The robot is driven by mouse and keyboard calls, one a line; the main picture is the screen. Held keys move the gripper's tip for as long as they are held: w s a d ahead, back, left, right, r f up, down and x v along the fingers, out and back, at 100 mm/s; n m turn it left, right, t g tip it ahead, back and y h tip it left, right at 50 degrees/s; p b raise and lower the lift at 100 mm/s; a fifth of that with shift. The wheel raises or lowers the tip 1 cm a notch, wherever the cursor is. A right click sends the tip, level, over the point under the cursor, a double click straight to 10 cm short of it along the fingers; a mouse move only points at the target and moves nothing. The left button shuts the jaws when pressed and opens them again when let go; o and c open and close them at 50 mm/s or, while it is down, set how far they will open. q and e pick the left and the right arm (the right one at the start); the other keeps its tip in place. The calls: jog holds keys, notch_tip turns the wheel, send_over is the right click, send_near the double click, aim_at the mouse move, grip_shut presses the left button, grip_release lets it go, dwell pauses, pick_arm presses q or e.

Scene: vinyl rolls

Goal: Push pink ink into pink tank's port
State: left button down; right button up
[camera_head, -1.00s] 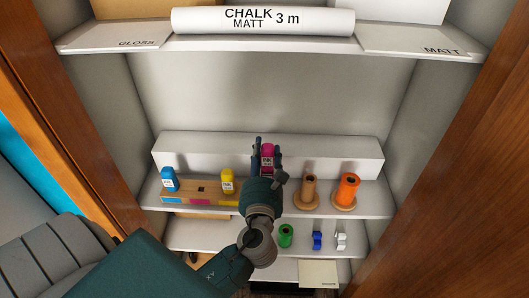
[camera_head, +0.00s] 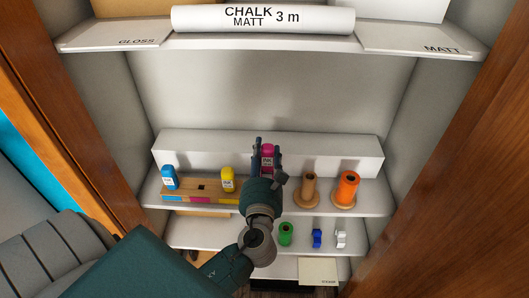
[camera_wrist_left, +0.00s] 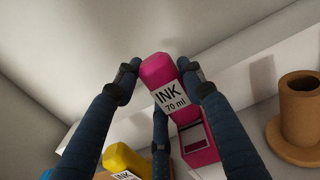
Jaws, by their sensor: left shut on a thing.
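The pink ink bottle (camera_head: 267,152), with a white label, is between the fingers of my left gripper (camera_head: 267,148). In the left wrist view the bottle (camera_wrist_left: 160,75) is tilted and its label reads INK 70 ml. My left gripper (camera_wrist_left: 160,78) is shut on it. A pink box-like part (camera_wrist_left: 198,147) with a dark panel shows just below the bottle; I cannot tell whether they touch. The wooden block (camera_head: 188,189) on the shelf has an empty dark square hole and blue, pink and yellow front strips. It stands left of my gripper. My right gripper is not in view.
A blue bottle (camera_head: 170,179) and a yellow bottle (camera_head: 227,180) stand in the wooden block. To the right of my gripper are a brown roll (camera_head: 309,188) and an orange roll (camera_head: 347,187) on stands. A white step (camera_head: 340,158) runs behind.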

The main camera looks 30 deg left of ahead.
pick_arm(q)
jog(key=shift+f, duration=0.5)
dwell(1.0)
jog(key=c, duration=1)
grip_release()
jog(key=o, duration=0.5)
jog(key=shift+r, duration=0.15)
jog(key=shift+p+v, duration=0.35)
jog(key=shift+v, duration=3.15)
